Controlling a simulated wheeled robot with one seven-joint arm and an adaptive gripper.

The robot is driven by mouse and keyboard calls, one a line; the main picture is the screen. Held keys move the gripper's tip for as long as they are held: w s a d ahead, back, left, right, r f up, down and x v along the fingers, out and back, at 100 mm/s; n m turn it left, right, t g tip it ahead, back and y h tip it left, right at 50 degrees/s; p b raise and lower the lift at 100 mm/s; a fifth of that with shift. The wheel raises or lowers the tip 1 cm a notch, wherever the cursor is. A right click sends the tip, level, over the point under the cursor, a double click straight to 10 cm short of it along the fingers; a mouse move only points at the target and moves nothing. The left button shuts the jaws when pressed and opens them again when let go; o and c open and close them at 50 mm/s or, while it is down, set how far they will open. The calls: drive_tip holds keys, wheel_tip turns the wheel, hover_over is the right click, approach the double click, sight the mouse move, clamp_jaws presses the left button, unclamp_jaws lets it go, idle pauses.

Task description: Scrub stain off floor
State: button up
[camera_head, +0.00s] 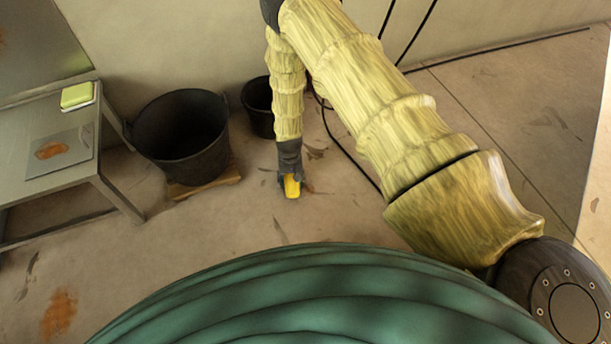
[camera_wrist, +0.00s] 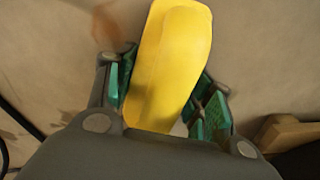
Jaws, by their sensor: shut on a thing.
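My gripper (camera_head: 290,176) hangs low over the floor, shut on a yellow block-like tool (camera_head: 292,187). In the wrist view the tool (camera_wrist: 172,65) sits between the green-padded fingers (camera_wrist: 160,95); its underside is hidden, and I cannot tell whether it touches the floor. A rusty orange stain (camera_head: 59,316) lies on the floor at the lower left, well away from my gripper. A faint brownish smear (camera_wrist: 108,28) shows on the floor beside the tool in the wrist view.
A metal table (camera_head: 35,112) at the left bears a yellow-green sponge (camera_head: 77,96) and a sheet (camera_head: 58,160) with an orange patch. A large black tub (camera_head: 180,145) stands on a wooden board (camera_head: 205,186). A smaller black bucket (camera_head: 258,105) and a dark cable (camera_head: 350,160) are behind my gripper.

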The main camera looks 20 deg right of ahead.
sight(292, 175)
drive_tip(key=r, duration=0.1)
drive_tip(key=r+p, duration=0.1)
drive_tip(key=r, duration=0.1)
drive_tip(key=shift+s+d, duration=0.15)
drive_tip(key=shift+d, duration=0.05)
drive_tip(key=shift+a+r+p, duration=0.25)
drive_tip(key=shift+r+p, duration=0.35)
drive_tip(key=shift+p, duration=0.2)
drive_tip(key=shift+r+p, duration=1.45)
drive_tip(key=shift+r, duration=0.45)
